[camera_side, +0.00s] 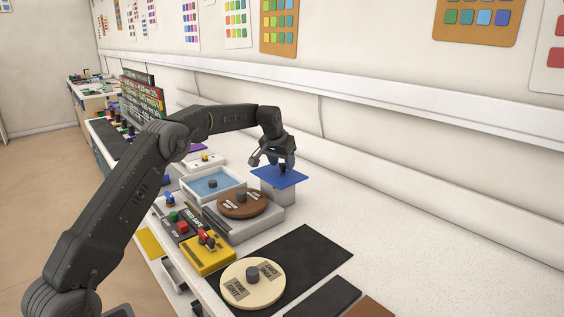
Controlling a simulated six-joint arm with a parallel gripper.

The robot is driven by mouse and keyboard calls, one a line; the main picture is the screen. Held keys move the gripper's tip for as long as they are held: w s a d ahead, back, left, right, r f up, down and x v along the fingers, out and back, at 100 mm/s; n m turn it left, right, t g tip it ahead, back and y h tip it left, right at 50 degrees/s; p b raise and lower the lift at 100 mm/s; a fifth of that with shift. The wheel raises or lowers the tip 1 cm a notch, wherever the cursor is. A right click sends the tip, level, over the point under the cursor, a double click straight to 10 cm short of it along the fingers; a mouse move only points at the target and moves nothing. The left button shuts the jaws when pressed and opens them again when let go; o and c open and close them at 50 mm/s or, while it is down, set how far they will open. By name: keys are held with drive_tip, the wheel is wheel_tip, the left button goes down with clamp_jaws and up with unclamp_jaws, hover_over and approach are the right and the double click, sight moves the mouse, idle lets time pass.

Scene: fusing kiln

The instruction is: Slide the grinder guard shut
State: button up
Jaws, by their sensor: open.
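The grinder (272,222) is a low grey unit with a round brown disc (243,205) on top, and the disc has a dark knob and pale labels. A flat blue panel (281,180), which looks like the guard, sits on a grey block (279,194) behind the disc. It does not cover the disc. My gripper (272,161) points down just above the blue panel, its fingers spread. I cannot tell whether the fingertips touch the panel or a dark handle on it.
A pale tray with a blue inside (239,176) stands left of the panel. Start and stop buttons (177,222), a yellow switch box (207,261) and a cream disc (252,294) on a black mat (318,246) are nearer. The white bench right of the panel is clear.

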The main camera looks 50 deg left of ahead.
drive_tip(key=shift+c, duration=0.2)
clamp_jaws()
idle(0.3)
drive_tip(key=shift+s, duration=5.25)
drive_tip(key=shift+c, duration=1.5)
unclamp_jaws()
drive_tip(key=shift+s, duration=0.1)
drive_tip(key=o, duration=0.3)
drive_tip(key=shift+o, duration=0.2)
